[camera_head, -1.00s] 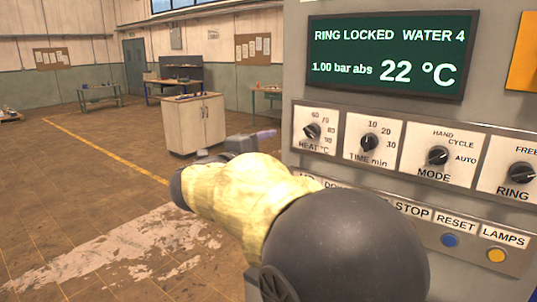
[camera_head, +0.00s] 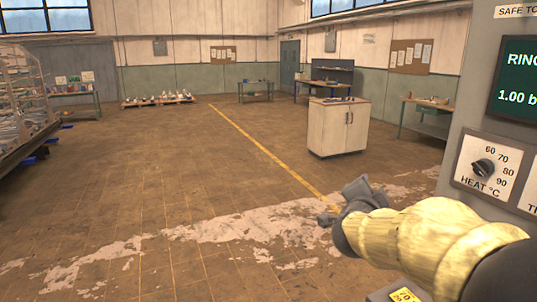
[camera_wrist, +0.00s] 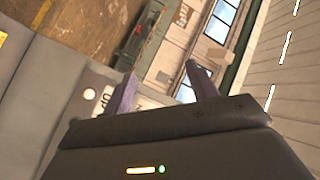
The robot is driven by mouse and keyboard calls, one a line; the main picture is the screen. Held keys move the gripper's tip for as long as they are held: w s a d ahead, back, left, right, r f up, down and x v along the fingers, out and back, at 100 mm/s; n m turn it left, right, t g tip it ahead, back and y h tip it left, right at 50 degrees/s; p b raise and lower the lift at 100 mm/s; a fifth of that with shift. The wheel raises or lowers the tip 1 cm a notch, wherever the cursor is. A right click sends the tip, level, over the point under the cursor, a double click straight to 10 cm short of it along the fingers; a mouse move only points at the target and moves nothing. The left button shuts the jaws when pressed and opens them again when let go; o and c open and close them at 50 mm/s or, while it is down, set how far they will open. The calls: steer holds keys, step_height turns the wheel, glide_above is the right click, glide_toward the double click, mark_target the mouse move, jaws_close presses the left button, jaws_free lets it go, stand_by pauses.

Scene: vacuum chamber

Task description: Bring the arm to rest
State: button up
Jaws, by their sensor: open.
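My arm (camera_head: 430,240), in a pale yellow sleeve with dark joints, reaches in from the lower right of the head view. It points forward and left over open floor, beside the grey control cabinet. Its grey far end (camera_head: 358,190) shows ahead of the sleeve, but the fingertips cannot be made out there. In the wrist view my gripper (camera_wrist: 163,82) has its two purplish fingers wide apart with nothing between them. The wrist view is steeply tilted and shows walls and windows beyond the fingers.
The control cabinet (camera_head: 482,125), with a green-lit display (camera_head: 516,85) and a HEAT knob (camera_head: 484,167), stands close on the right. A pale cupboard (camera_head: 338,128) stands farther off. A loaded rack (camera_head: 25,100) is at far left. The brown floor (camera_head: 150,180) between is clear.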

steer(key=s+a+f+n+g+y+p, duration=0.1)
steer(key=s+a+f+n+g+y, duration=0.15)
steer(key=a+f+n+y, duration=0.35)
steer(key=s+a+f+n+g+y+p, duration=0.1)
steer(key=s+a+f+n+g+p, duration=0.1)
steer(key=s+f+n, duration=0.35)
steer(key=s+f+n+g+p, duration=0.1)
steer(key=s+f+n+g, duration=0.3)
steer(key=s, duration=0.9)
step_height(320, 180, down, 6)
steer(key=g, duration=0.3)
steer(key=shift+a+y+p, duration=0.3)
steer(key=shift+a, duration=0.1)
steer(key=shift+r, duration=0.1)
